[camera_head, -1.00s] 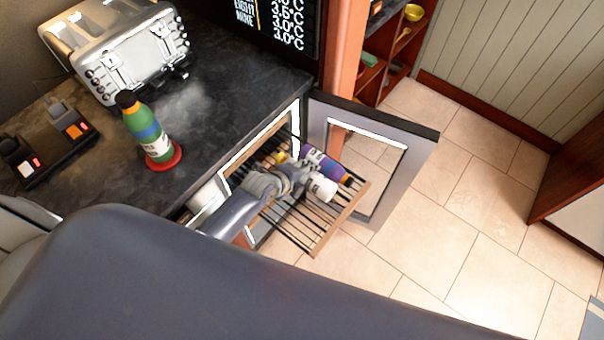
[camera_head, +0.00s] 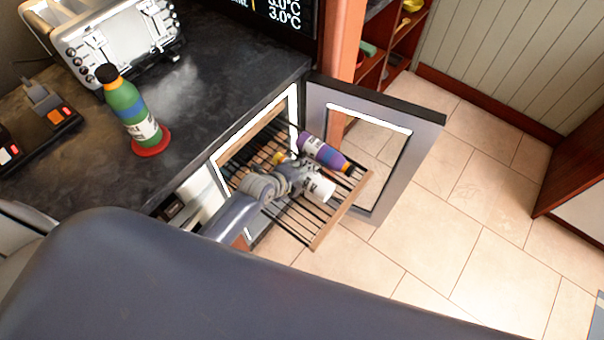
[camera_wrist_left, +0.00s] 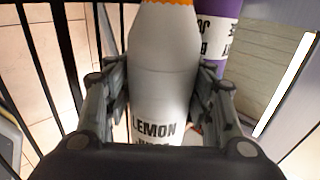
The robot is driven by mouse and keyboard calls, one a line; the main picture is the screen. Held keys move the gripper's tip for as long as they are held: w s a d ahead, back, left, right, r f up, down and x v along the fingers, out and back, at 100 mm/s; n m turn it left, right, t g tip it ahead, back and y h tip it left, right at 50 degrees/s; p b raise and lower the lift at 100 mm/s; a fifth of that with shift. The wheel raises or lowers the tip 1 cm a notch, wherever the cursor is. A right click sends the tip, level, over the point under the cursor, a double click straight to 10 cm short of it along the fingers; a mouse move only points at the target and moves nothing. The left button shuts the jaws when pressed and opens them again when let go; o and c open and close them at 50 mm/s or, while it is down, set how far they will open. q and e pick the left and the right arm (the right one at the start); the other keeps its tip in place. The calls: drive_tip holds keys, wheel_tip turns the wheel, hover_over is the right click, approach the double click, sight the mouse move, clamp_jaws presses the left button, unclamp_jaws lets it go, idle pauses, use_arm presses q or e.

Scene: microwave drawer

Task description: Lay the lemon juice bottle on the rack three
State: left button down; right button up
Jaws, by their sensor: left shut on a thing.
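The lemon juice bottle (camera_wrist_left: 165,90) is white with an orange band near its top, and "LEMON" is readable on its label in the left wrist view. My left gripper (camera_wrist_left: 163,95) is shut on it, with a finger on each side of its body. In the head view my left gripper (camera_head: 299,178) is over the pulled-out wire rack (camera_head: 328,230), and the bottle's white end (camera_head: 319,189) shows past it. The bottle lies lengthwise over the bars; whether it touches them is unclear. My right gripper is not in view.
A purple bottle (camera_head: 322,153) lies on the same rack, beside the lemon juice bottle. The open door (camera_head: 425,150) stands behind the rack. A green bottle (camera_head: 128,108) stands on a red disc on the dark counter, near a toaster (camera_head: 115,45).

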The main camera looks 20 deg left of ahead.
use_arm(q)
drive_tip(key=c, duration=0.9)
unclamp_jaws()
drive_tip(key=shift+s+f, duration=0.25)
drive_tip(key=shift+f, duration=0.25)
drive_tip(key=shift+o, duration=1.4)
drive_tip(key=shift+w+f, duration=0.15)
drive_tip(key=shift+w, duration=0.05)
drive_tip(key=shift+s+r, duration=0.15)
drive_tip(key=shift+r, duration=0.05)
drive_tip(key=v, duration=1.2)
drive_tip(key=shift+d+r, duration=0.1)
